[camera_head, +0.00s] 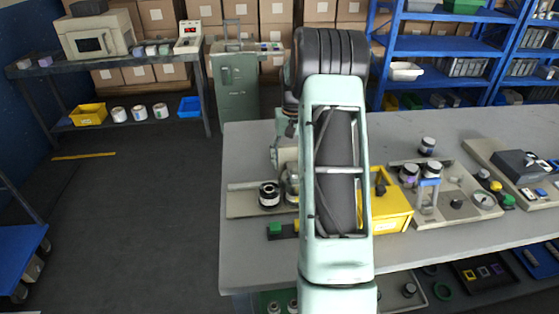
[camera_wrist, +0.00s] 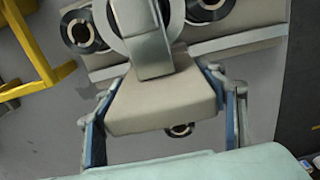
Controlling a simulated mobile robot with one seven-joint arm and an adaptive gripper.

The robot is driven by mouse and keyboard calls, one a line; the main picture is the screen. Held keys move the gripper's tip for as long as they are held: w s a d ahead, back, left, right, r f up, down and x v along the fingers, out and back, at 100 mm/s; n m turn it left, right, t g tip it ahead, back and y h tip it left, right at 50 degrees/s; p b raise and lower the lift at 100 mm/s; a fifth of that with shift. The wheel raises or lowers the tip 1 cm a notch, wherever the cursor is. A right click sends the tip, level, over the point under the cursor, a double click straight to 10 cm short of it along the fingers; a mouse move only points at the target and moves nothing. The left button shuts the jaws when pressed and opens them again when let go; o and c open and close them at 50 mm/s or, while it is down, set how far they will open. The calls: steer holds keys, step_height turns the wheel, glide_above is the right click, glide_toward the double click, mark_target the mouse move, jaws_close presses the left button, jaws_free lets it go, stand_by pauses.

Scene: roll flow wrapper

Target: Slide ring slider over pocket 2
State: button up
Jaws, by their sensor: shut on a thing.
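In the wrist view my gripper (camera_wrist: 161,97) is shut on the beige block of the ring slider (camera_wrist: 155,110), with a finger on each side. A pale grey ring (camera_wrist: 118,18) and a grey upright bracket stand at the block's far end. A dark round roll with a pale rim (camera_wrist: 80,31) lies left of the ring, and another roll (camera_wrist: 208,8) lies to its right. Which pocket is number 2 cannot be read. In the head view my arm hides most of the slider; a black-and-white roll (camera_head: 269,194) shows on the beige fixture plate (camera_head: 240,207).
A yellow bin (camera_head: 391,215) stands right of my arm on the grey table (camera_head: 262,254); its yellow frame fills the wrist view's left edge. Farther right is a beige station (camera_head: 458,211) with rolls and a gauge. A green-ended dark part (camera_head: 275,230) lies before the fixture.

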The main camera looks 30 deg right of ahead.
stand_by(0.3)
steer(key=o, duration=1.7)
step_height(320, 180, up, 12)
